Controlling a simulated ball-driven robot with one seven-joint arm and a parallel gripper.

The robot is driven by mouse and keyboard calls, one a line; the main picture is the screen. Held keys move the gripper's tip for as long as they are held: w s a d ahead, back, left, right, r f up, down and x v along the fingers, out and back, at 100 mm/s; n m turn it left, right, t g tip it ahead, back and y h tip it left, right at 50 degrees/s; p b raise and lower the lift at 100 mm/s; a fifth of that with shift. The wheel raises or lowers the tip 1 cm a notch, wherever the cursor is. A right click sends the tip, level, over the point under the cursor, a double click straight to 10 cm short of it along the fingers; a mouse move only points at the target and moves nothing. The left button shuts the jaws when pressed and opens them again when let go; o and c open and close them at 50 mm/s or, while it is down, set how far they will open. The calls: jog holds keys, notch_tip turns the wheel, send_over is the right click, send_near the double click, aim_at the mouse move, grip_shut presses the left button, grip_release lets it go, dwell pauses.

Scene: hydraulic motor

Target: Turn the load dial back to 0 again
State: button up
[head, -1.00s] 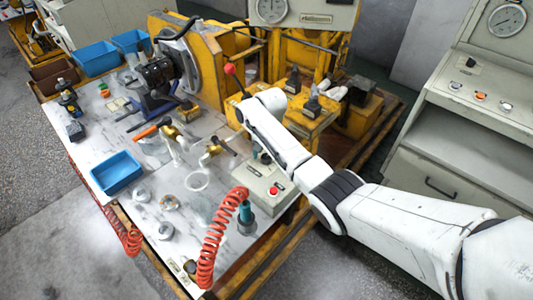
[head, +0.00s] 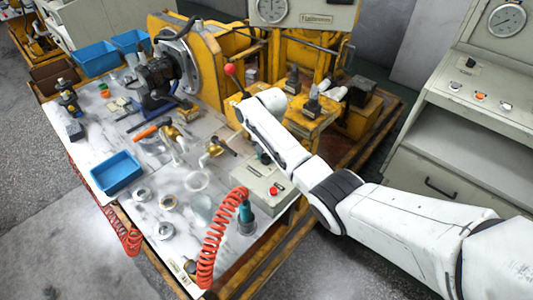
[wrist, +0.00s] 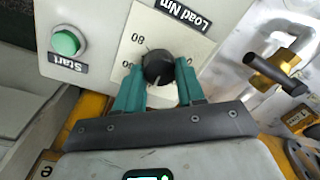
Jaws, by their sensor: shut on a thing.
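The load dial (wrist: 157,67) is a black round knob on a pale plate (wrist: 190,32) marked "Load Nm", seen upside down in the wrist view. A white pointer line on the knob is faintly visible, and its exact reading is unclear. My gripper (wrist: 158,82) has its two green fingers on either side of the knob and is shut on it.
A green Start button (wrist: 67,42) sits beside the dial plate. A brass fitting with a black handle (wrist: 275,73) lies at the other side. In the head view a coiled red hose (head: 212,245) and a blue tray (head: 117,172) are on the crowded table.

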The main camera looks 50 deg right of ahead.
aim_at(265, 155)
jog(key=n, duration=1.1)
jog(key=shift+w+n, duration=0.1)
jog(key=shift+n, duration=0.3)
jog(key=n, duration=0.6)
jog(key=shift+a+g, duration=0.1)
jog(key=shift+g, duration=0.3)
jog(key=n, duration=0.5)
jog(key=shift+n, duration=0.5)
jog(key=o, duration=1)
jog(key=shift+o, duration=0.2)
jog(key=shift+r, duration=0.1)
notch_tip(265, 155, up, 11)
jog(key=shift+w+f, duration=0.2)
jog(key=shift+w, duration=0.1)
